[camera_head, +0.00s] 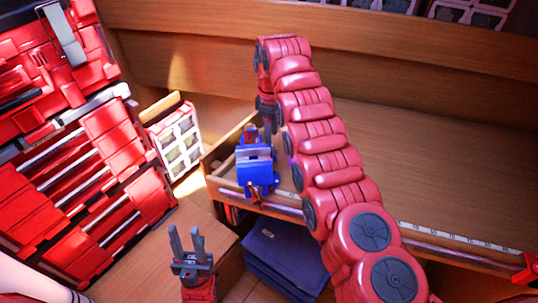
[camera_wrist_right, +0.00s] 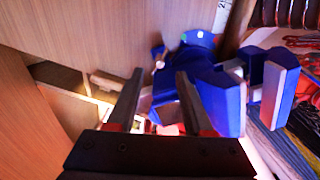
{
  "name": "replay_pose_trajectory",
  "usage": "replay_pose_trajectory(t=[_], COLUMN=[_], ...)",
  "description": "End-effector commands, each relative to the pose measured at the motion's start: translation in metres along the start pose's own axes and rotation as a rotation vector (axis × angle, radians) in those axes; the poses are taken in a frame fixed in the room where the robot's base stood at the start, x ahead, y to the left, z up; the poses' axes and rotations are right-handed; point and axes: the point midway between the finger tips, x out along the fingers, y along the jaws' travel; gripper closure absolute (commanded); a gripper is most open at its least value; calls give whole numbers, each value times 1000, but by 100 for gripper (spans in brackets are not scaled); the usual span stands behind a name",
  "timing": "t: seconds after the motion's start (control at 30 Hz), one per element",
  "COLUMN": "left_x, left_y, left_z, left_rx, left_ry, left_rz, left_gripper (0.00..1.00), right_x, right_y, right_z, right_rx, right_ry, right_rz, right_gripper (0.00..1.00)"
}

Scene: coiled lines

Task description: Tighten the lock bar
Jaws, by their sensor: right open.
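A blue bench vise (camera_head: 257,178) is at the left front corner of the wooden workbench. It fills the middle right of the right wrist view (camera_wrist_right: 222,105), with pale jaw faces. A small brown handle (camera_head: 253,193) shows low on its front. I cannot tell for certain which part is the lock bar. A small pale-tipped bar (camera_wrist_right: 158,54) shows at the vise's left side. My right gripper (camera_wrist_right: 160,74) is open beside the vise, with nothing clearly held; in the head view its arm hides part of it. My left gripper (camera_head: 187,241) is open and empty, below and left of the vise.
A red tool chest (camera_head: 85,190) stands on the left, with a small rack (camera_head: 178,142) beside it. Dark blue folded items (camera_head: 285,255) lie under the bench. A measuring strip (camera_head: 450,238) runs along the bench's front edge. The bench top right of my arm is mostly clear.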

Motion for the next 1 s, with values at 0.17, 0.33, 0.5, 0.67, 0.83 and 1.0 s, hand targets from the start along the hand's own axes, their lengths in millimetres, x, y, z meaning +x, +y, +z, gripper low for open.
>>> replay_pose_trajectory(t=[0.17, 0.33, 0.5, 0.67, 0.83, 1.0], left_x=[16, 26, 28, 27, 27, 27], left_y=[-1, -1, -1, -1, -1, -1], left_z=[-3, -4, -5, -5, -4, -4], left_rx=[0, 0, 0, 0, 0, 0], left_ry=[0, 0, 0, 0, 0, 0], left_rz=[0, 0, 0, 0, 0, 0], left_gripper=[63, 63, 63, 63, 63, 63], right_x=[25, 46, 57, 58, 58, 58], right_y=[-1, -1, 0, 0, 0, 0], right_z=[0, 0, 0, 0, 0, 0], right_rx=[-1, 0, 0, 0, 0, 0], right_ry=[-1, -1, 2, 2, 2, 2], right_rz=[-2, -3, 1, 2, 1, 1], right_gripper=[49, 49, 49, 49, 65, 96])
